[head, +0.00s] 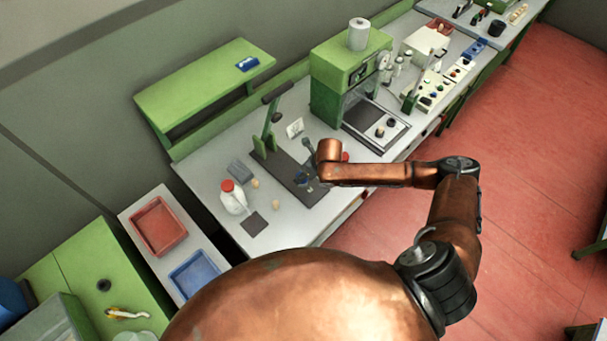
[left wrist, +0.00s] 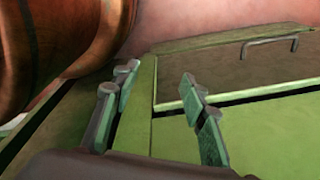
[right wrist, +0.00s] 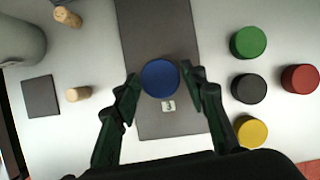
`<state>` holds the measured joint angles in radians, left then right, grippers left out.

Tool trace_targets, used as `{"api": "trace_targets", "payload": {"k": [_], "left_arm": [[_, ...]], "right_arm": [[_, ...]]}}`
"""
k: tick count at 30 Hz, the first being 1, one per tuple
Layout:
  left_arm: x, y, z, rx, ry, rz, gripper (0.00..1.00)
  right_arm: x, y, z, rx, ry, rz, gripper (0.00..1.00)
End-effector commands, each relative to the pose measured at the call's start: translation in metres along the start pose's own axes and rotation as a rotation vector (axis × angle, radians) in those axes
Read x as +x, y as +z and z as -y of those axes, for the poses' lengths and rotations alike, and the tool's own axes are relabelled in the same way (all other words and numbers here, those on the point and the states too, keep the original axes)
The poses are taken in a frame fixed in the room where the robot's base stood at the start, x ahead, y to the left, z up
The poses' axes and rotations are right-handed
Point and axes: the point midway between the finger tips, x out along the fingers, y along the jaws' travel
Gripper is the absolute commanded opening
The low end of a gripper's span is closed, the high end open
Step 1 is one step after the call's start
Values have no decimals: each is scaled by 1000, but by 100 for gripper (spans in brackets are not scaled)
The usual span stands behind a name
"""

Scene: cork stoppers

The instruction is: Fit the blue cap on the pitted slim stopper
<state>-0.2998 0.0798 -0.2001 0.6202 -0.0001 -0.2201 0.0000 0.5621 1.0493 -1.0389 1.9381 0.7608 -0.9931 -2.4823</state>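The blue cap (right wrist: 160,79) sits on a long dark mat (right wrist: 157,25) near a label reading 3. My right gripper (right wrist: 161,76) is over it with one finger on each side; narrow gaps seem to show between fingertips and cap. Two cork stoppers lie or stand left of the mat: one near the top (right wrist: 67,17), one (right wrist: 78,94) beside a dark square pad (right wrist: 42,96). I cannot tell which is the pitted slim one. They show small in the head view (head: 255,183), (head: 275,204). My left gripper (left wrist: 163,88) is open and empty above a green surface.
Green (right wrist: 248,42), black (right wrist: 249,88), yellow (right wrist: 250,131) and red (right wrist: 300,79) caps stand right of the mat. A white bottle with a red top (head: 233,198) stands left of the stoppers. A green press (head: 345,70) is at the back. Red (head: 184,239) and blue (head: 213,277) trays are at left.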

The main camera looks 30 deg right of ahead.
Motion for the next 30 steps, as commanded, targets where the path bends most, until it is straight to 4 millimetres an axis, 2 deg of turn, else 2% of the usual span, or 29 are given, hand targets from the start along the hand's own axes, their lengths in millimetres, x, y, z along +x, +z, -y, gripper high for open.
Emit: {"api": "trace_targets", "payload": {"k": [5,13,17,20,30], "left_arm": [[0,0,0,0,0,0,40],[0,2,2,0,-2,1,40],[0,2,2,0,-2,1,40],[0,1,1,0,-1,1,40],[0,0,0,0,0,0,40]], "right_arm": [[0,0,0,0,0,0,53],[0,0,0,0,0,-1,54],[-9,0,1,0,-2,0,54],[-24,0,2,-3,-3,1,54],[-93,0,1,-1,-3,0,54]]}}
